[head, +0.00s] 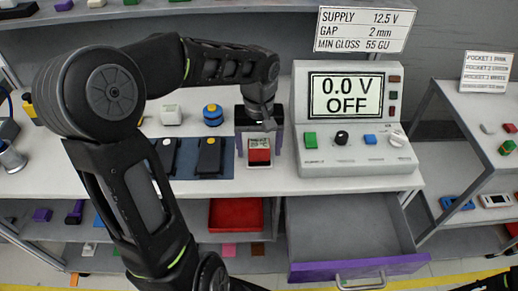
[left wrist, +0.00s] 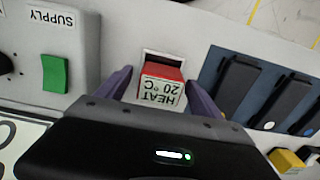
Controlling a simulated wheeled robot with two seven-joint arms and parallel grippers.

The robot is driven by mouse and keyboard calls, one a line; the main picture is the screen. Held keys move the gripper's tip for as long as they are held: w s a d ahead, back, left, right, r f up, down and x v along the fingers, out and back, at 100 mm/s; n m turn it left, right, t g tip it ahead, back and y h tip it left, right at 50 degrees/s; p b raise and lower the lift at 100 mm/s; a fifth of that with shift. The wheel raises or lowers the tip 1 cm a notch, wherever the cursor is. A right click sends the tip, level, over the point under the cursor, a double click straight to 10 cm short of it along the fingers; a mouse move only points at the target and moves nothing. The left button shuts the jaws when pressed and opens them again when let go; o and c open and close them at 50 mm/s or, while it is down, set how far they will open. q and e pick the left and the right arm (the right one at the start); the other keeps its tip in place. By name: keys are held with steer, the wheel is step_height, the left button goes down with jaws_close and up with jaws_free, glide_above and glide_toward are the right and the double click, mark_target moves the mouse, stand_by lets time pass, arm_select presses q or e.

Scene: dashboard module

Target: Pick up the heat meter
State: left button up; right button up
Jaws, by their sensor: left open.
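The heat meter (head: 260,155) is a small red block with a pale label reading HEAT and 20 °C. It stands on the bench, left of the supply unit, and shows upside down in the left wrist view (left wrist: 162,88). My left gripper (head: 259,150) reaches down over it from above. Its purple fingers are open, one on each side of the meter, with the meter between their tips in the left wrist view (left wrist: 158,80). I cannot tell whether either finger touches it. My right gripper is not in view.
The grey supply unit (head: 345,168) reads 0.0 V OFF, close on the right. Dark blue pads (head: 215,170) with black devices lie on the left. A purple-fronted drawer (head: 350,240) stands open below the bench.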

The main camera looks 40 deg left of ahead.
mark_target(259, 143)
arm_select(q)
steer(key=c, duration=1.6)
steer(key=shift+r, duration=0.1)
step_height(259, 143, up, 10)
steer(key=shift+f, duration=0.1)
stand_by(0.3)
